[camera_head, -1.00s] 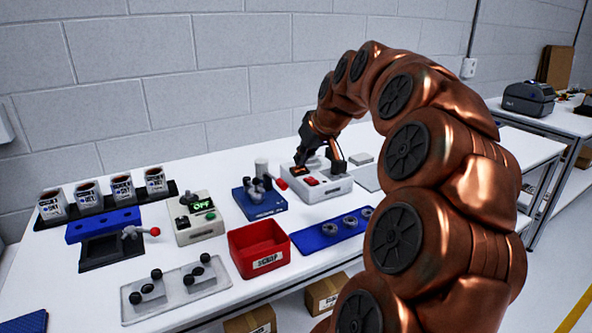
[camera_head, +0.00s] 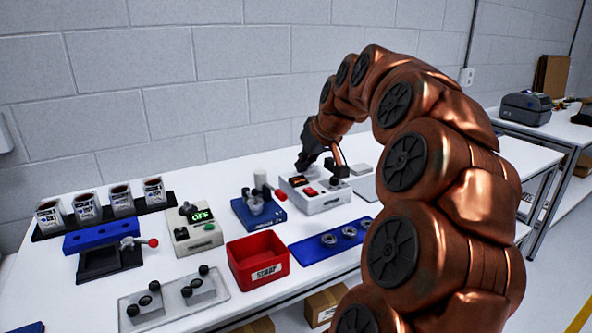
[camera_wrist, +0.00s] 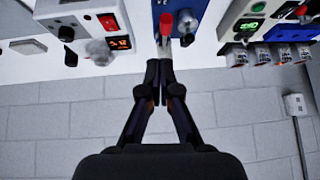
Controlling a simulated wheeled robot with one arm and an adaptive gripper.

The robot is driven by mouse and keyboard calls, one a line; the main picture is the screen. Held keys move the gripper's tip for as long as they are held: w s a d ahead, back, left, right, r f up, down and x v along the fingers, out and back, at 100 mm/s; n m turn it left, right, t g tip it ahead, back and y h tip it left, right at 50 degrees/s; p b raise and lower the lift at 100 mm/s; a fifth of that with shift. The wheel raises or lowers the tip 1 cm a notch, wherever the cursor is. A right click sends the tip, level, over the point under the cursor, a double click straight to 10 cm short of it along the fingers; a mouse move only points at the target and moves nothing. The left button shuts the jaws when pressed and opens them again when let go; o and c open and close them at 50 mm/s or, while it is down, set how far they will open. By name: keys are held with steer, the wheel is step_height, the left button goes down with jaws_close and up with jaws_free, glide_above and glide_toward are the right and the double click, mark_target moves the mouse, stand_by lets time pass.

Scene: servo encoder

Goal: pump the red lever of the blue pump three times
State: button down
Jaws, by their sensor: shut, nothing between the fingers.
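The blue pump (camera_head: 258,211) stands on the white table in the middle of the head view. Its red lever (camera_head: 280,194) sticks out at its right side, tilted. In the wrist view the red lever (camera_wrist: 166,22) shows at the top centre against the blue pump (camera_wrist: 178,8). My gripper (camera_wrist: 164,62) is shut, with its fingertips together and empty. The tips lie just below the red lever in the wrist view; I cannot tell whether they touch it. In the head view my gripper (camera_head: 303,163) is dark and small, up and right of the pump.
A grey box with red buttons (camera_head: 322,201) stands right of the pump, and a grey box with a green display (camera_head: 193,231) left of it. A red bin (camera_head: 258,262) and a blue tray with rings (camera_head: 310,252) are in front. Cups (camera_head: 122,200) line the back left.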

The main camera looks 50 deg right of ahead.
steer(key=w+d+r+g+y+p, duration=0.1)
steer(key=w+r+g+p, duration=0.2)
steer(key=p, duration=0.6)
step_height(320, 180, up, 2)
steer(key=shift+w+d+r+g, duration=0.1)
steer(key=shift+w+d+g, duration=0.15)
steer(key=shift+w, duration=0.6)
steer(key=p, duration=0.4)
glide_above(281, 191)
steer(key=s, duration=0.1)
step_height(281, 191, down, 11)
steer(key=shift+s+d+f, duration=0.1)
steer(key=shift+s, duration=0.05)
steer(key=shift+a+f, duration=0.2)
steer(key=shift+f, duration=1.05)
